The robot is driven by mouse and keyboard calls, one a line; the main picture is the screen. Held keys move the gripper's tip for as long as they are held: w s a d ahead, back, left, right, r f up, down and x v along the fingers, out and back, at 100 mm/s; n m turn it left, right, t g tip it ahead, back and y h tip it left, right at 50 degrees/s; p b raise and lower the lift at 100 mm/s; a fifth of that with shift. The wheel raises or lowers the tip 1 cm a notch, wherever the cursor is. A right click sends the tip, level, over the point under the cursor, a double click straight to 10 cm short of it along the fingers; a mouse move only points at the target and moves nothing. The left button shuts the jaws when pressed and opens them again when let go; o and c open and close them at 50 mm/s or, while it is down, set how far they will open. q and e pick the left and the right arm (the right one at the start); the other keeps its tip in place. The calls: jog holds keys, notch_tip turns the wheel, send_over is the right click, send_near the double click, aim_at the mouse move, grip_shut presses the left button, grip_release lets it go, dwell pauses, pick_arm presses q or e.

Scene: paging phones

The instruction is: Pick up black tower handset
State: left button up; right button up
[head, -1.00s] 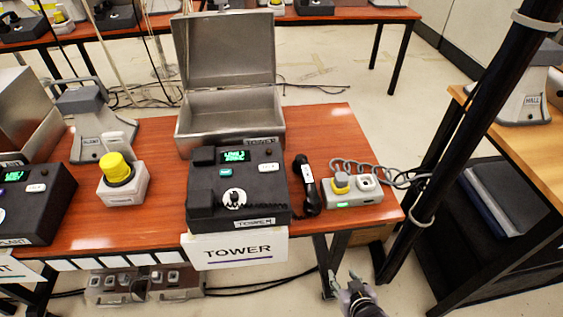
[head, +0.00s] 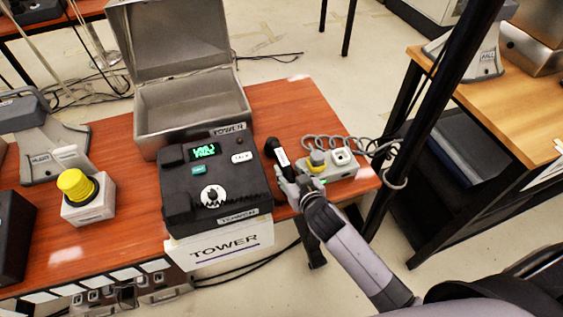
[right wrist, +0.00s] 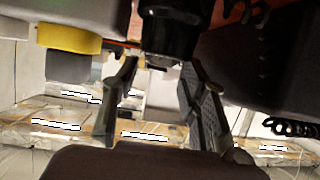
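The black tower handset (head: 282,159), with a white label, is on the red-brown table just right of the black TOWER phone (head: 216,184). My right gripper (head: 294,192) is at the handset's near, lower end and partly hides it. In the right wrist view, my right gripper (right wrist: 163,100) has its two fingers spread apart. The dark end of the handset (right wrist: 170,28) shows at the top between them, with gaps visible beside it. Whether either finger touches it, I cannot tell. My left gripper is not in view.
A grey box with a yellow button (head: 329,171) and coiled cord stands close right of the handset. An open metal case (head: 190,112) is behind the phone. A black post (head: 432,120) rises at the right. A yellow-button box (head: 88,203) stands left.

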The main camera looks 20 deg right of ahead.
aim_at(282, 160)
jog(key=shift+p+x, duration=0.35)
jog(key=shift+x, duration=3.35)
jog(key=shift+d, duration=0.1)
jog(key=shift+r, duration=0.1)
jog(key=shift+c, duration=0.5)
grip_shut()
